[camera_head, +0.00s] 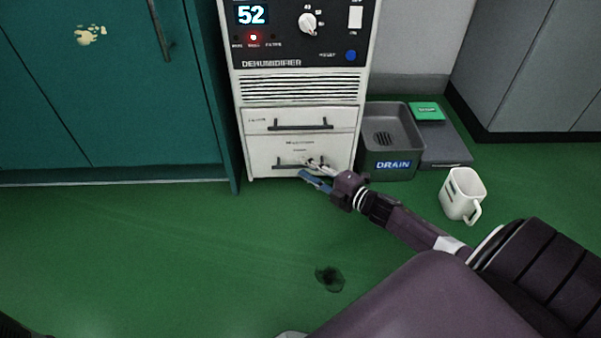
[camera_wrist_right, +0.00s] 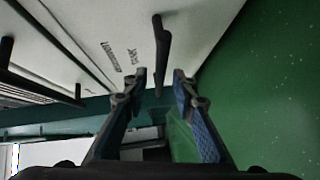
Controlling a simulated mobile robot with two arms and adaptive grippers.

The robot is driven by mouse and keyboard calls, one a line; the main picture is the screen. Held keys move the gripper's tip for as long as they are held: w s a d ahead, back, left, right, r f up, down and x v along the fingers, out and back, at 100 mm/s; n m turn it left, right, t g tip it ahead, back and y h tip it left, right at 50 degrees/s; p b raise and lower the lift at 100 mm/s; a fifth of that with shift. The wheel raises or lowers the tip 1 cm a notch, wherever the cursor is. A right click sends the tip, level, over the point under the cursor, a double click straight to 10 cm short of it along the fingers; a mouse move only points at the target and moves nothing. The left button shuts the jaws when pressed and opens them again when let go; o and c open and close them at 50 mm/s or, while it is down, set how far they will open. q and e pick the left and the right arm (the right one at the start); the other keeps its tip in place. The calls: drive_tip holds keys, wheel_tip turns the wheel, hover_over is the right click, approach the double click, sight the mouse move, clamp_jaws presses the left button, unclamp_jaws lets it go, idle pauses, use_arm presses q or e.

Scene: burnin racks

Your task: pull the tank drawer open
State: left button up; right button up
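The tank drawer (camera_head: 262,156) is the lower drawer in the white dehumidifier (camera_head: 241,115), and it looks closed. Its dark bar handle (camera_head: 287,164) also shows in the wrist view (camera_wrist_right: 162,45). My right gripper (camera_head: 308,170) is at the right part of this handle. In the wrist view my right gripper (camera_wrist_right: 157,78) is open, with one finger on each side of the handle's line and the near end of the bar between the tips. I cannot tell whether the fingers touch it. My left gripper is not in view.
An upper drawer with its own handle (camera_head: 300,126) sits above. A grey drain basin (camera_head: 373,164) stands right of the dehumidifier, and a white mug (camera_head: 462,193) is on the floor. Teal cabinets (camera_head: 110,110) stand left. The green floor in front is clear except a dark patch (camera_head: 329,279).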

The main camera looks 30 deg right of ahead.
drive_tip(key=shift+b+x, duration=0.4)
drive_tip(key=shift+x, duration=0.75)
clamp_jaws()
